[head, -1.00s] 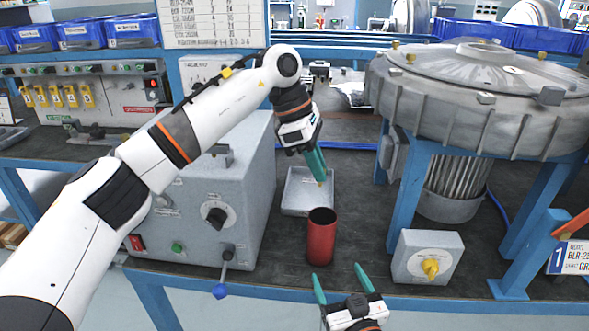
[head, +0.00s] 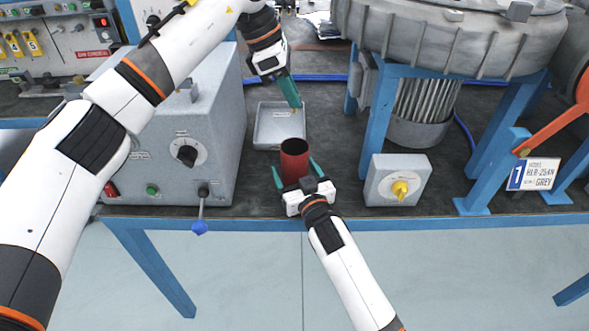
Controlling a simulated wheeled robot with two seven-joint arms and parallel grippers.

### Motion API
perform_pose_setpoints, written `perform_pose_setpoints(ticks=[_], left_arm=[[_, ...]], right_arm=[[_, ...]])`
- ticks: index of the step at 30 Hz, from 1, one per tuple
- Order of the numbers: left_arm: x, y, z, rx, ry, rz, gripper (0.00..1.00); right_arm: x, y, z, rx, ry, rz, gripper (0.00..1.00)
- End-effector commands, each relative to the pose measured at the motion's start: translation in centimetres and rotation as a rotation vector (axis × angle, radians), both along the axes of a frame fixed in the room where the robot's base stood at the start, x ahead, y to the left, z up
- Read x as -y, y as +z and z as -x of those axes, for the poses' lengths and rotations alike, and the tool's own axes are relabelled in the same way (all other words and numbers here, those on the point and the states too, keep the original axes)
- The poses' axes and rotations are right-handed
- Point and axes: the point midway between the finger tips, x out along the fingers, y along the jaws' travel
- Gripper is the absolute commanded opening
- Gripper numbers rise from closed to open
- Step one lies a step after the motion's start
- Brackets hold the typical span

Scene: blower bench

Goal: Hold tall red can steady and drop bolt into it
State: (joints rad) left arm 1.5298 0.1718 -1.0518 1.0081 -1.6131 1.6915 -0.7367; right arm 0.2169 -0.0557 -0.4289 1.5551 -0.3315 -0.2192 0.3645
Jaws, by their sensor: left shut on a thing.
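The tall red can (head: 294,163) stands upright and open-topped on the dark bench near its front edge. My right gripper (head: 295,165) comes from the front with its green fingers on either side of the can. They look as wide as before, and a small gap shows at the right finger. My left gripper (head: 293,100) is shut, pointing down above and behind the can. A small brass-coloured tip, seemingly the bolt (head: 296,109), shows at its fingertips; the rest of it is hidden by the fingers. It is apart from the can.
A shallow grey tray (head: 264,128) lies behind the can. A grey control box (head: 180,130) with a blue-knobbed lever stands at left. A small box with a yellow knob (head: 399,188) stands at right, near the large blower (head: 440,40) on its blue frame.

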Motion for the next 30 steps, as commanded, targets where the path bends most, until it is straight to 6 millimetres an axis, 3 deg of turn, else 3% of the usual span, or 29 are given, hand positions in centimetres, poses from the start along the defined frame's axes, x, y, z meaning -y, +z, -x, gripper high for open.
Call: perform_pose_setpoints(ticks=[11,20,30], left_arm=[[0.0,0.0,0.0,0.0,0.0,0.0,0.0],[0.0,0.0,0.0,0.0,0.0,0.0,0.0],[0.0,-1.0,0.0,-0.001,0.0,-0.001,0.0]], right_arm=[[-0.2,0.0,-0.5,0.0,0.0,0.0,0.78],[-0.2,0.0,-0.5,0.0,0.0,0.0,0.3],[-0.2,0.0,-0.4,0.0,0.0,0.0,0.3]])
